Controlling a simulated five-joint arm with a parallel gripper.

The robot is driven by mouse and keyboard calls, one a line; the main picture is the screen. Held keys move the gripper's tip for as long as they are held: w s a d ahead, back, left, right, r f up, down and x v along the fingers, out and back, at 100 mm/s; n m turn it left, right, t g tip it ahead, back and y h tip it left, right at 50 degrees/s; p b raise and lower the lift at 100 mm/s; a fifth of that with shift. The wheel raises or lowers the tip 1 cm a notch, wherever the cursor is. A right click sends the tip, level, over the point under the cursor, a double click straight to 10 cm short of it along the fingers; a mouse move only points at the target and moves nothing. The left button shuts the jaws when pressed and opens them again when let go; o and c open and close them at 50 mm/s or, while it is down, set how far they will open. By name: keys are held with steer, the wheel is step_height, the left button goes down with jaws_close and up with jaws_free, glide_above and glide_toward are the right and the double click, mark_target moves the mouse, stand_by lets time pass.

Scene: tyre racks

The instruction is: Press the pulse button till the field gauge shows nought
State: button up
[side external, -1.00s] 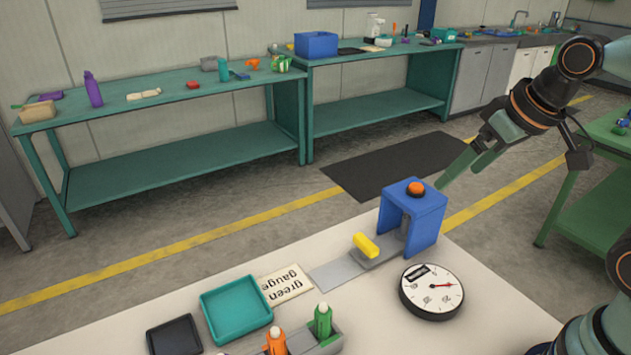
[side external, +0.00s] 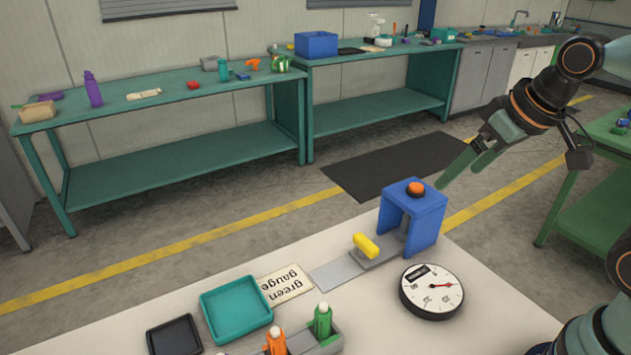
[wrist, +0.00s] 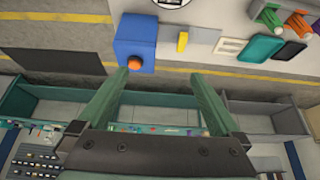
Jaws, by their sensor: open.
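The orange button (side external: 416,189) sits on top of a blue bridge-shaped stand (side external: 428,222); the button also shows in the wrist view (wrist: 134,63). The round gauge (side external: 431,299) lies on the pale table in front of the stand. It has a white face and a red needle pointing right; its numbers are too small to read surely. My gripper (side external: 459,177) is open and empty, up behind and to the right of the button, apart from it. In the wrist view my gripper (wrist: 158,75) has its left fingertip close beside the button.
A card reading "green gauge" (side external: 286,285), a teal tray (side external: 206,306), a black tray (side external: 152,336) and a grey holder with coloured bottles (side external: 301,343) are to the left.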

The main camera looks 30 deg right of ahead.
steer(key=shift+c, duration=0.3)
jaws_close()
stand_by(1.6)
